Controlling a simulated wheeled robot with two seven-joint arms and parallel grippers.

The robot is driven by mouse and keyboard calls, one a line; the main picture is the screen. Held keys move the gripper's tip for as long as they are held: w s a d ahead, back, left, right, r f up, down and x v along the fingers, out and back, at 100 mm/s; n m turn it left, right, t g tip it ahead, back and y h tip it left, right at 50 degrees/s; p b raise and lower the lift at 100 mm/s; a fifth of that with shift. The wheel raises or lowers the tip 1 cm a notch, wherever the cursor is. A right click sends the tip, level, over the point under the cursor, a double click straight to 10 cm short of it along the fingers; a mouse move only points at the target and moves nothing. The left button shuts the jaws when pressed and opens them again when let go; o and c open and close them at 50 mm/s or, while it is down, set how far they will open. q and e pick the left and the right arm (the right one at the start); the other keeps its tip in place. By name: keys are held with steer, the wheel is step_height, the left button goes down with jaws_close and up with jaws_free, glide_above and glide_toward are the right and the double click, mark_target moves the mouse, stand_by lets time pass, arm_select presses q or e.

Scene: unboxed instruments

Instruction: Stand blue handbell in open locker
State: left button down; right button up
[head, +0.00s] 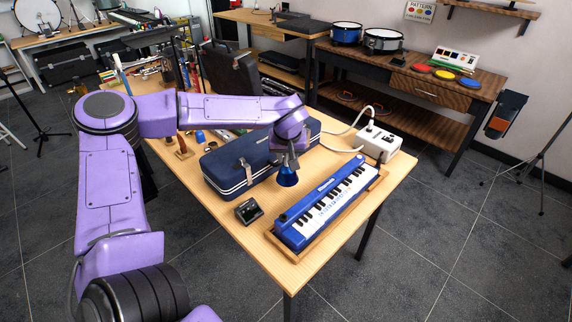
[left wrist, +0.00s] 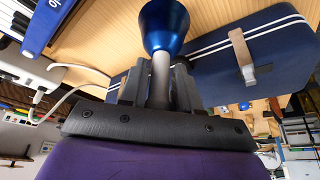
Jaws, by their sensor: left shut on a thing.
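The blue handbell (head: 287,177) hangs mouth down below my left gripper (head: 289,157), above the table between the navy case and the blue keyboard. In the left wrist view the gripper (left wrist: 160,82) is shut on the bell's pale handle, and the shiny blue bell (left wrist: 166,24) sticks out beyond the fingers. I cannot make out an open locker in either view. My right gripper is not in view.
The wooden table (head: 274,262) holds a navy case (head: 240,172), a blue keyboard (head: 325,203) in a wooden tray, a small dark device (head: 249,211) and a white power box (head: 374,142). A black case (head: 231,76) stands farther back. The table's near corner is bare.

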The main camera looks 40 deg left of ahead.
mark_target(285, 166)
arm_select(q)
steer(key=x, duration=0.5)
steer(key=shift+s+a, duration=0.25)
steer(key=shift+f, duration=0.4)
steer(key=shift+f, duration=0.1)
steer(key=c, duration=0.8)
jaws_free()
